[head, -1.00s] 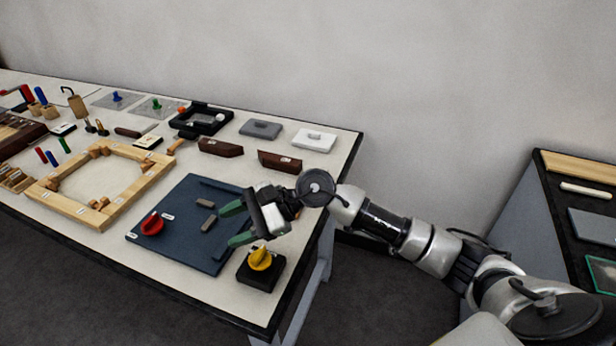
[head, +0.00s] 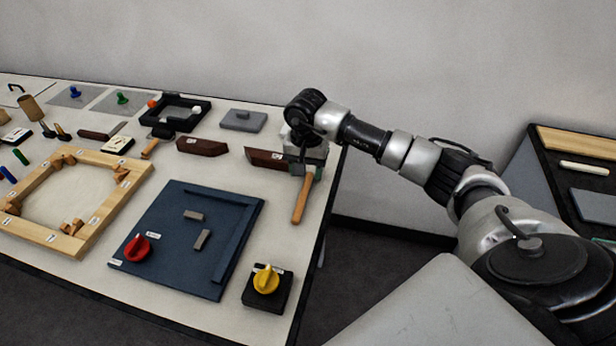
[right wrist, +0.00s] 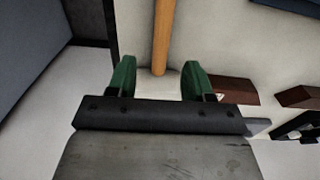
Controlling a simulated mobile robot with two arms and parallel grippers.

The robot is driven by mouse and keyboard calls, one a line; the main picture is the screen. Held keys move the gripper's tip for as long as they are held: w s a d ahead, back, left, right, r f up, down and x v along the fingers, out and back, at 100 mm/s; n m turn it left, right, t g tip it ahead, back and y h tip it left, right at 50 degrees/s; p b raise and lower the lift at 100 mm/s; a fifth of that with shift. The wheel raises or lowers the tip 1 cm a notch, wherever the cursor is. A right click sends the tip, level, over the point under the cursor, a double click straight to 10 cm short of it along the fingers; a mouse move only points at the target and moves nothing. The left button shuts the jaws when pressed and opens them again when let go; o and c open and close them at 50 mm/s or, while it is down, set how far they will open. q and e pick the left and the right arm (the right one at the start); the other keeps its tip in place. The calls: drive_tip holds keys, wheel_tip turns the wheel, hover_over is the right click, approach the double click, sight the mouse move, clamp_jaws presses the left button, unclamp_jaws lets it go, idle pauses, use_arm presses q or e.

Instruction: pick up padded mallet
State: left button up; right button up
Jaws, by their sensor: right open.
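A mallet with a wooden handle (head: 301,200) lies on the right part of the table, near its right edge. In the right wrist view the handle (right wrist: 163,38) runs down from the top edge to between my fingers. A pale end, seemingly the head (right wrist: 160,84), shows there, partly hidden by the gripper. My right gripper (head: 307,170) points down over that end. It also shows in the right wrist view (right wrist: 159,82), open, with one green finger on each side of the mallet and gaps to both. My left gripper is not in view.
A dark wooden block (head: 266,159) lies close left of the gripper. A blue board (head: 185,270) with a red knob (head: 137,248) and a black box with a yellow knob (head: 266,285) are nearer. Another wooden handle (head: 150,149) lies further left.

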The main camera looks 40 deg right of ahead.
sight(306, 186)
drive_tip(key=f, duration=0.1)
drive_tip(key=f+p, duration=0.1)
drive_tip(key=f, duration=0.2)
drive_tip(key=shift+s+a+f+p, duration=0.2)
drive_tip(key=shift+s+a+p, duration=0.05)
drive_tip(key=shift+a+p, duration=0.1)
drive_tip(key=shift+f, duration=0.3)
drive_tip(key=shift+c, duration=0.5)
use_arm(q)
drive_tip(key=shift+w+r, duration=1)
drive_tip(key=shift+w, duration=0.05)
use_arm(e)
clamp_jaws()
